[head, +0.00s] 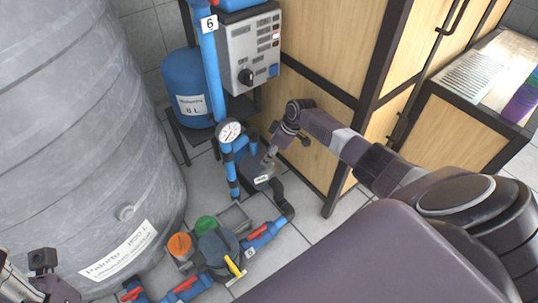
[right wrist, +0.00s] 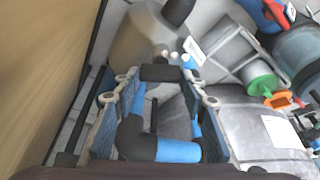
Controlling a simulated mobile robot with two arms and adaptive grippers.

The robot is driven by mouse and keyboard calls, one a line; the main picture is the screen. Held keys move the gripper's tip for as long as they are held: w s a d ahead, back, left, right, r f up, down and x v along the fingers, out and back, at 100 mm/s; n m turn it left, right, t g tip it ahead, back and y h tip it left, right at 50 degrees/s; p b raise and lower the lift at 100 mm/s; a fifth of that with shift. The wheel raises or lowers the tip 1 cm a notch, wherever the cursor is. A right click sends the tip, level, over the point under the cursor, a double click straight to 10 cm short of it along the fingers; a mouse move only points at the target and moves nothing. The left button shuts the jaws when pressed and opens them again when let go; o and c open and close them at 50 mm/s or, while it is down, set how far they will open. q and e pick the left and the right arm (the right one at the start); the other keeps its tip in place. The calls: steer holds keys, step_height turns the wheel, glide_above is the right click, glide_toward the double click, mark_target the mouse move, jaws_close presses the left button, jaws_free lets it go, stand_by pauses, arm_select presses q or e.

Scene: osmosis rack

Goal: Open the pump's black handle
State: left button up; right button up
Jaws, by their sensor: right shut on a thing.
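The pump (head: 262,180) is a grey unit with a small white label on the floor, beside blue piping. My right gripper (head: 272,150) reaches down over it from the right. In the right wrist view, my right gripper (right wrist: 163,86) is closed on the pump's black handle (right wrist: 160,72), a short dark bar between its two fingertips. The fingers and arm hide much of the handle in the head view. My left gripper (head: 45,268) is partly in view at the lower left, away from the pump; its jaws are unclear.
A large grey tank (head: 80,130) fills the left. A pressure gauge (head: 229,131) and blue pipes stand close beside my right gripper. A control box (head: 250,50) is above, and a wooden cabinet (head: 320,75) is behind. Valves with red handles lie in front.

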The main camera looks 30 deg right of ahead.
steer(key=shift+s+f, duration=0.1)
stand_by(0.4)
steer(key=o, duration=1.2)
steer(key=shift+c, duration=0.2)
steer(key=v, duration=0.7)
steer(key=shift+r, duration=0.3)
steer(key=shift+d, duration=0.1)
